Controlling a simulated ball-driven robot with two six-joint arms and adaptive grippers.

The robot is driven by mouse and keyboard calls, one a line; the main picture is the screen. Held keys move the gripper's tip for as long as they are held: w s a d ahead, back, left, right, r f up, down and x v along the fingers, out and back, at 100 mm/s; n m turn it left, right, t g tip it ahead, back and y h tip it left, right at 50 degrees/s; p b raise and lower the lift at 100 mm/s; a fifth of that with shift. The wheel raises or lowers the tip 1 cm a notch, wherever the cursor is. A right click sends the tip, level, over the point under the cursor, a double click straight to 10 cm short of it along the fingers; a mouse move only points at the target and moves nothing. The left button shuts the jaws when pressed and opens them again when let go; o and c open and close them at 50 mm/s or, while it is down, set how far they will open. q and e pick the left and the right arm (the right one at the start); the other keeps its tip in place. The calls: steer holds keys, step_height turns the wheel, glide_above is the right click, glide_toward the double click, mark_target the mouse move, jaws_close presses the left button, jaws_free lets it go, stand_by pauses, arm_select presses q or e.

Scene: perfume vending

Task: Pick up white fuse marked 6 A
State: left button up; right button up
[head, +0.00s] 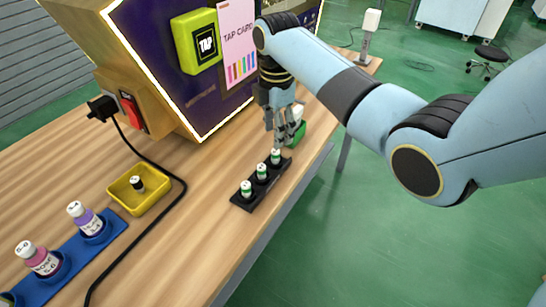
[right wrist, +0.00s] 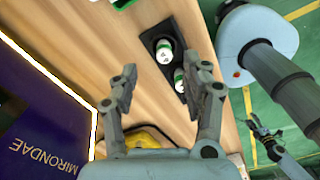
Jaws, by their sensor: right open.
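Three white fuses with green bands stand upright in a black holder (head: 236,200) near the table's edge: a near one (head: 247,188), a middle one (head: 262,171) and a far one (head: 275,157). Their markings are too small to read. My right gripper (head: 277,140) is just above the far fuse, fingers down, apart from it as far as I can tell. In the right wrist view this gripper (right wrist: 160,76) is open and empty, with two fuses (right wrist: 164,52) beyond its fingertips. In that view a dark gripper (right wrist: 266,138), seemingly my left, hangs over the floor; its jaws are unclear.
A green box (head: 298,132) stands beyond the holder. The purple vending machine (head: 180,75) is to its left. A black cable and a blue rack (head: 112,232) with two bottles lie nearer.

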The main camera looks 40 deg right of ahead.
mark_target(276, 151)
steer(key=shift+s+f, duration=0.1)
steer(key=shift+f, duration=0.7)
steer(key=f, duration=0.4)
steer(key=shift+s+a+f+b, duration=0.2)
steer(key=shift+a+f+b, duration=0.05)
steer(key=shift+f+b, duration=0.1)
arm_select(q)
steer(key=shift+a+f, duration=0.3)
steer(key=shift+f, duration=0.1)
arm_select(e)
jaws_close()
steer(key=shift+r, duration=0.15)
